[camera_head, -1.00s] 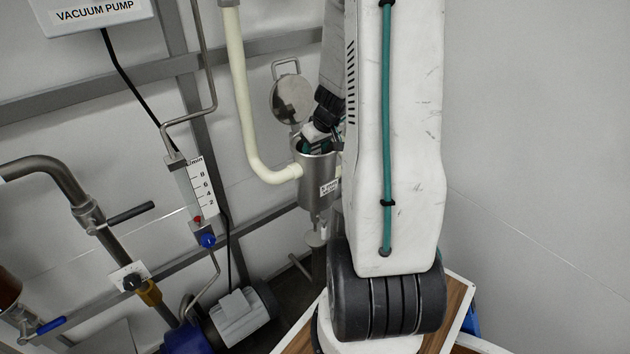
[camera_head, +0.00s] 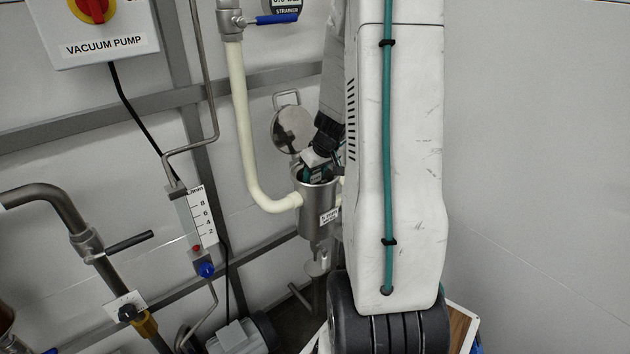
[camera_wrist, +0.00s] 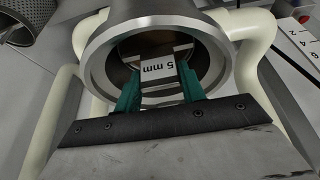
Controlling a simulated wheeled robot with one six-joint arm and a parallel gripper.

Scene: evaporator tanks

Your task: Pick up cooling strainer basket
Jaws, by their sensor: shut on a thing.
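A steel strainer housing (camera_head: 318,208) is on the wall pipework with its round lid (camera_head: 293,128) swung up. My gripper (camera_head: 316,172) reaches down into its open mouth. In the wrist view, the teal fingers of my gripper (camera_wrist: 158,76) are inside the housing rim (camera_wrist: 100,58), shut on a light tag or handle piece marked "5 mm" (camera_wrist: 157,67). This piece appears to belong to the strainer basket. The basket's body is mostly hidden in the dark inside of the housing.
Cream pipes (camera_head: 243,130) run close to the housing. A perforated metal cylinder (camera_wrist: 25,18) shows at the wrist view's top left. A flow gauge (camera_head: 200,220) and blue valve handle (camera_head: 277,19) are nearby. The wall at right is bare.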

